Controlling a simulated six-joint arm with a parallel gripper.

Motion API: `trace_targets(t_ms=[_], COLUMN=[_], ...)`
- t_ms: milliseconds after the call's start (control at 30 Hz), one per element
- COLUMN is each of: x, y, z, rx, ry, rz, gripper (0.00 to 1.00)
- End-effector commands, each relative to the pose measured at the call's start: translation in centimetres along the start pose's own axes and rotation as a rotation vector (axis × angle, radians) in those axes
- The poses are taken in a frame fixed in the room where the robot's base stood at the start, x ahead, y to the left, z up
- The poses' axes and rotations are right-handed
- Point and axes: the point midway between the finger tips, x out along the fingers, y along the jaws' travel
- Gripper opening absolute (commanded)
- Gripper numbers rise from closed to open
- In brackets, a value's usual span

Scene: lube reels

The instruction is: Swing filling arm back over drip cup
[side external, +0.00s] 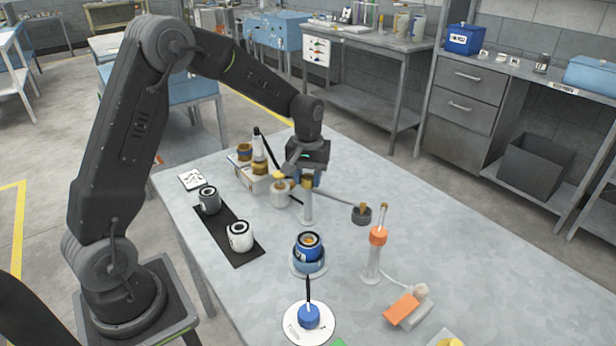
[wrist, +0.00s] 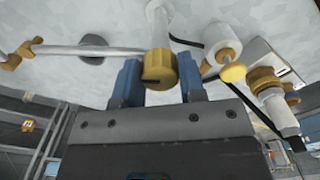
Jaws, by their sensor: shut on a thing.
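My gripper (side external: 308,178) is low over the far middle of the table in the side view. In the wrist view its blue fingers (wrist: 160,76) are on either side of a brass knob (wrist: 159,69) atop a pale post (side external: 307,207). A silver filling arm (wrist: 85,50) runs left from the knob to a brass nozzle (wrist: 16,54). A dark drip cup (side external: 362,215) stands on the table right of the post; in the wrist view it lies behind the arm (wrist: 93,43). I cannot tell whether the nozzle is right over the cup.
Bottles with brass caps (side external: 255,165) crowd the post's left. The table's right side is mostly clear.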

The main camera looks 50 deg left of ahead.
Motion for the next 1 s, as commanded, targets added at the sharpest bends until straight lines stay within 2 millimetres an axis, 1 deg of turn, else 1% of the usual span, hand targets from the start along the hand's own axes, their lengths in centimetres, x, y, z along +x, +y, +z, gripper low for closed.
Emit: trace_targets(t_ms=[300,500,700,1000], x=[-0.11,-0.11,-0.12,-0.12], y=[0.03,0.03,0.03,0.02], z=[-0.09,-0.09,-0.1,-0.11], rx=[-0.279,-0.41,-0.494,-0.541], ry=[0.003,0.003,0.004,0.004], rz=[0.002,0.002,0.002,0.003], gripper=[0.0,0.0,0.0,0.0])
